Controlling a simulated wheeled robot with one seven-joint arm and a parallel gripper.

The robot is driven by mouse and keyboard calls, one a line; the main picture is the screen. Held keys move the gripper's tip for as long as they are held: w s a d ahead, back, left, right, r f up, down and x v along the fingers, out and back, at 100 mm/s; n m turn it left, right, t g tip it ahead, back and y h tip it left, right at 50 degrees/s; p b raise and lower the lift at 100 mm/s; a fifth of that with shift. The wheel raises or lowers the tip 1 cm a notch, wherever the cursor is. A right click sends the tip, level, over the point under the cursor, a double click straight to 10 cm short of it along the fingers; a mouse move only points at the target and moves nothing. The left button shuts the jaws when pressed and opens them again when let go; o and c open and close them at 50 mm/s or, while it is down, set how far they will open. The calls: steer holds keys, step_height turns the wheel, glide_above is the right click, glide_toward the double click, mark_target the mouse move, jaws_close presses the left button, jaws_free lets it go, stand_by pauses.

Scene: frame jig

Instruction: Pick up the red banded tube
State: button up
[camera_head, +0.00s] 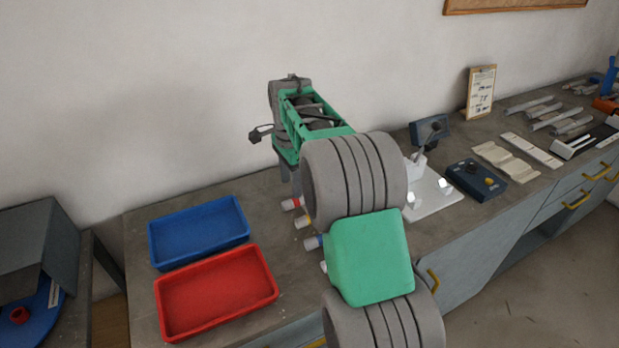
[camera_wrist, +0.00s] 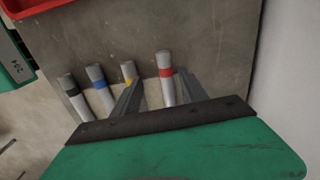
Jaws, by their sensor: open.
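The red banded tube (camera_wrist: 167,90) is pale with a grey end and a red band. In the wrist view it shows between my two fingers, closer to the right one; its lower part is hidden behind my gripper's body. Its red end (camera_head: 291,204) shows in the head view, just below my fingers. My gripper (camera_wrist: 161,76) is open, with nothing clamped. I cannot tell how far the fingertips are above or around the tube. In the head view my gripper (camera_head: 290,182) is partly hidden by my arm.
Yellow (camera_wrist: 128,71), blue (camera_wrist: 102,88) and black (camera_wrist: 72,95) banded tubes lie left of the red one, the yellow close to my left finger. A red tray (camera_head: 215,329) and blue tray (camera_head: 200,265) stand at the left. The wall is behind the bench (camera_head: 135,230).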

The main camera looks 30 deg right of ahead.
mark_target(291, 200)
steer(key=shift+m, duration=0.3)
steer(key=f, duration=0.2)
steer(key=f+p, duration=0.1)
steer(key=f, duration=0.2)
steer(key=w+f+p, duration=0.1)
steer(key=f, duration=0.1)
steer(key=shift+d+f, duration=0.15)
steer(key=shift+f, duration=0.25)
steer(key=shift+c, duration=0.4)
jaws_close()
